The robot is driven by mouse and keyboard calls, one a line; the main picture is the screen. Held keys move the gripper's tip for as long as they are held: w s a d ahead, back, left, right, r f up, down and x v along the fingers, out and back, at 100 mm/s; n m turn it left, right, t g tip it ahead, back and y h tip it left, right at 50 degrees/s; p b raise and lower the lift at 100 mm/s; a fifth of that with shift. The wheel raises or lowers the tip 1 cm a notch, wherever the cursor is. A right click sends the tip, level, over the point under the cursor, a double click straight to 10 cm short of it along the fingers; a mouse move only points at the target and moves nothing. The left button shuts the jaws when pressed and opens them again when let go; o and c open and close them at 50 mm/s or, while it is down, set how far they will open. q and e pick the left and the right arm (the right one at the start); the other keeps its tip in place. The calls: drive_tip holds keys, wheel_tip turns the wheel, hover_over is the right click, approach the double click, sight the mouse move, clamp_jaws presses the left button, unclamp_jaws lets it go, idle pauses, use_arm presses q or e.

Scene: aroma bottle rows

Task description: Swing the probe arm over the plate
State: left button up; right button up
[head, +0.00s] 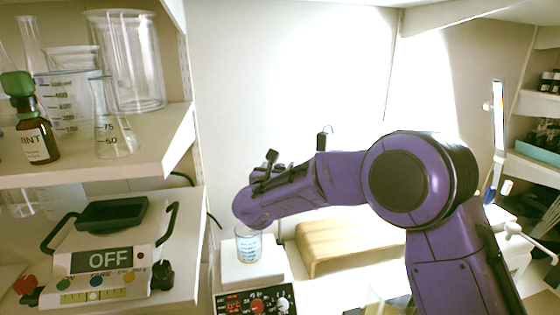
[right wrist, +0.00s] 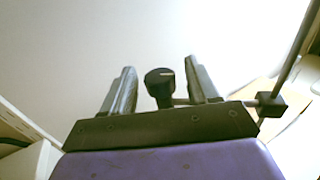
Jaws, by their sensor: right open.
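The hot plate (head: 235,276) stands on the bench in the head view, with red readouts and knobs on its dark front. A small glass beaker (head: 248,247) with blue markings stands on its pale top. In the right wrist view, the probe arm's black round knob (right wrist: 158,84) lies between the fingers of my right gripper (right wrist: 163,88), with a gap on both sides. A dark bar runs from it to a black clamp (right wrist: 270,104) on a slanting rod. My open right gripper (head: 280,173) is above and behind the beaker in the head view. The probe tip cannot be made out.
A wooden block (head: 345,244) lies right of the hot plate. More shelves stand at right. My right arm hides part of the bench.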

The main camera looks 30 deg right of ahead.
drive_tip(key=shift+w+d, duration=0.45)
drive_tip(key=shift+w, duration=0.15)
clamp_jaws()
drive_tip(key=shift+f, duration=0.1)
